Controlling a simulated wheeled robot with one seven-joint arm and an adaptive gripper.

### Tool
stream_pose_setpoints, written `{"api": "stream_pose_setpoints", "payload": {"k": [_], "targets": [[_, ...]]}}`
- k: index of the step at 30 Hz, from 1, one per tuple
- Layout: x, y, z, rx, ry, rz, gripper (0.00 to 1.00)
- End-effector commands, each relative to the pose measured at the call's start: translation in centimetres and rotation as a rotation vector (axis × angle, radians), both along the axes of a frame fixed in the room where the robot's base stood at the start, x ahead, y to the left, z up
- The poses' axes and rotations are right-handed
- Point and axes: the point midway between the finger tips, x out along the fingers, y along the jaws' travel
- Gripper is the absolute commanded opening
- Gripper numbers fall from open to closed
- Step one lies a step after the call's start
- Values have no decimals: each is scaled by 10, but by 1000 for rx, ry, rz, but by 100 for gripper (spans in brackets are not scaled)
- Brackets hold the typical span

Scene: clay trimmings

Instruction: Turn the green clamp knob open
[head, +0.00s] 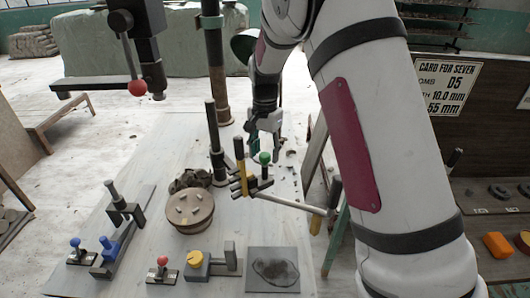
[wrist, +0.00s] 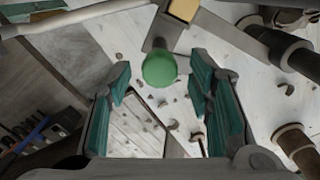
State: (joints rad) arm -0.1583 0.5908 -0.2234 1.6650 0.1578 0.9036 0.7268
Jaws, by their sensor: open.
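The green clamp knob (head: 265,158) is a small ball on top of a clamp with yellow and dark parts, standing on the pale worktable. In the wrist view the green knob (wrist: 160,69) appears round and large, ahead of the gap between my fingers. My gripper (head: 266,128) is above the knob in the head view, pointing down, and its fingers look apart from it. In the wrist view my gripper (wrist: 165,95) is open, with teal pads on either side and nothing between them. The clamp's lower part is partly hidden behind the knob there.
A wooden disc (head: 190,209) lies left of the clamp. A red-knobbed lever (head: 137,88) hangs at upper left. Blue-knobbed (head: 108,248), red-knobbed (head: 162,267) and yellow-knobbed (head: 195,259) fixtures stand nearer. A dark post (head: 216,145) rises close to the clamp. Clay scraps are scattered around.

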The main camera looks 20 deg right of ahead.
Motion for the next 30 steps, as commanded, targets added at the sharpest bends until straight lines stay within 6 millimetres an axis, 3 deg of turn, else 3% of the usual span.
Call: {"api": "stream_pose_setpoints", "payload": {"k": [15,21,30], "targets": [[1,0,95,0,-3,0,47],[0,0,111,0,-1,-1,47],[0,0,114,0,0,-1,47]]}}
